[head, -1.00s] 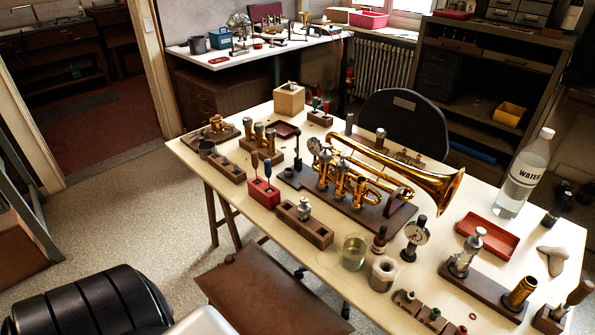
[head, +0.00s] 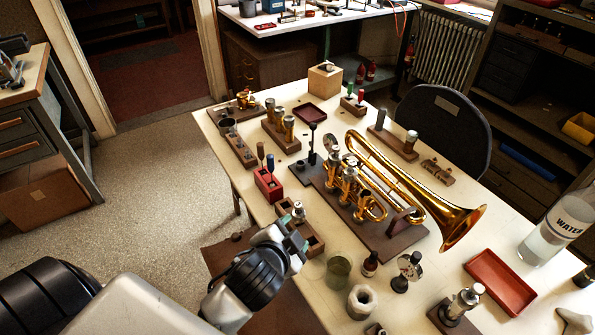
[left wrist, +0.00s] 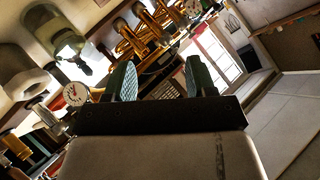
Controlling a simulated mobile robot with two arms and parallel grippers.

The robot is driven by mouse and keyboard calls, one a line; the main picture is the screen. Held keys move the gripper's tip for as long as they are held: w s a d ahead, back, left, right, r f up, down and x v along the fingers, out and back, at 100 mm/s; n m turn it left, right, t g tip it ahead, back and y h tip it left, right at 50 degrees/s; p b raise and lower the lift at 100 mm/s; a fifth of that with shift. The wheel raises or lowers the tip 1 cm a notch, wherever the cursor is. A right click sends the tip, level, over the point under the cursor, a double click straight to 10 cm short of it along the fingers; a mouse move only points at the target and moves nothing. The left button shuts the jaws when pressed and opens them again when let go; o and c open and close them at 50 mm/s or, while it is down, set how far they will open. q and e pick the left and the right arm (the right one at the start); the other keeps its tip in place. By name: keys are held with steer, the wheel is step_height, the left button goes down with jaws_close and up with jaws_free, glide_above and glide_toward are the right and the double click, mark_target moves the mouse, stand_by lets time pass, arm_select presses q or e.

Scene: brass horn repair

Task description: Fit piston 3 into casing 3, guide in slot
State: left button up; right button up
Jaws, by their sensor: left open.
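A brass trumpet (head: 425,205) lies on a dark wooden base (head: 385,236) on the table, with its upright valve casings (head: 348,188) at the left end. I cannot tell which casing is casing 3 or see its slot. A silver-topped part (head: 298,211), possibly the piston, stands in a brown wooden block (head: 316,243) with square wells. My left gripper (head: 297,236) is over this block, partly covering it; I cannot tell if it touches. In the left wrist view its two green-padded fingers (left wrist: 157,78) are apart with nothing between them. My right gripper is not in view.
A glass jar (head: 339,270), a white-rimmed pot (head: 361,301) and a dial gauge (head: 408,270) stand right of my left gripper. A red tray (head: 499,282) and water bottle (head: 558,228) are further right. A red block (head: 268,184) holds two upright tools.

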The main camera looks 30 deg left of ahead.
arm_select(q)
steer(key=w+d+r+m+t+h, duration=0.7)
steer(key=w+r+m+t, duration=0.1)
steer(key=r+m, duration=0.4)
steer(key=d+r+m+g+h, duration=0.35)
steer(key=d+m+h, duration=0.4)
steer(key=m, duration=0.65)
steer(key=m+g+y, duration=1.3)
steer(key=m+g, duration=0.4)
steer(key=m, duration=0.6)
glide_toward(298, 204)
steer(key=shift+a+f, duration=0.1)
steer(key=shift+f, duration=0.25)
step_height(298, 204, down, 10)
steer(key=shift+r+p, duration=0.15)
steer(key=shift+p, duration=0.85)
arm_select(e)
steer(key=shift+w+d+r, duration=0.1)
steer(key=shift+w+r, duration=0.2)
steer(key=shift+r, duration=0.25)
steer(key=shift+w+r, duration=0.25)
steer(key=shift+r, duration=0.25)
arm_select(q)
steer(key=shift+c, duration=0.3)
